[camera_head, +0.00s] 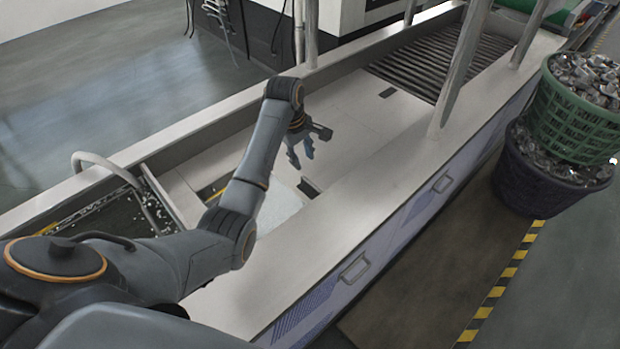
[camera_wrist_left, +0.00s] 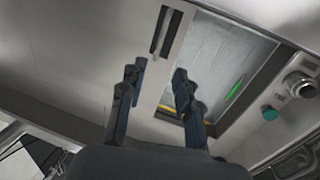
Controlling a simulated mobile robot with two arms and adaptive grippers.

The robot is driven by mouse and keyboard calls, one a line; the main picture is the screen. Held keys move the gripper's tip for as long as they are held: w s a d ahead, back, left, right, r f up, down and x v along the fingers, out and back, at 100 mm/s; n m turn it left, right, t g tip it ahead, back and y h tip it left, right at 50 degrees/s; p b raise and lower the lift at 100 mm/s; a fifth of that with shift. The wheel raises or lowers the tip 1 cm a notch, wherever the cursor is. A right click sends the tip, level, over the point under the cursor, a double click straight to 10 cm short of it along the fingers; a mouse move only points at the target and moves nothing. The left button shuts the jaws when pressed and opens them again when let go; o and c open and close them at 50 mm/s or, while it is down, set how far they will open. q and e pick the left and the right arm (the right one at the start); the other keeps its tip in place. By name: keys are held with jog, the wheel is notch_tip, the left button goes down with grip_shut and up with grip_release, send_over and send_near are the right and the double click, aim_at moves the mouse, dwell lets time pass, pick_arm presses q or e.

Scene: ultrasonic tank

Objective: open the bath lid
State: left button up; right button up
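The bath lid (camera_head: 335,145) is a pale flat panel in the top of the long tank, with a dark recessed slot (camera_head: 308,187) near its edge. In the left wrist view the slot (camera_wrist_left: 165,32) lies ahead of the fingers, beside an uncovered opening (camera_wrist_left: 228,62) with a pale bluish surface inside. My left gripper (camera_head: 300,158) hangs over the tank, fingers down, close to the slot. The left wrist view shows its two fingers (camera_wrist_left: 154,92) apart with nothing between them. It appears to be clear of the slot. My right gripper is not seen.
The tank's raised front rim (camera_head: 380,185) and metal posts (camera_head: 462,70) stand near the arm. A second dark slot (camera_head: 388,92) and a roller section (camera_head: 425,60) are farther back. A bent pipe (camera_head: 105,165) is at left. Filled baskets (camera_head: 575,120) stand on the floor at right.

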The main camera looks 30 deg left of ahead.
aim_at(309, 181)
pick_arm(q)
jog(key=f, duration=0.3)
jog(key=w+f, duration=0.1)
jog(key=f, duration=0.3)
jog(key=w+f, duration=0.1)
jog(key=f, duration=0.2)
jog(key=shift+d+f, duration=0.2)
jog(key=shift+d, duration=0.15)
grip_shut()
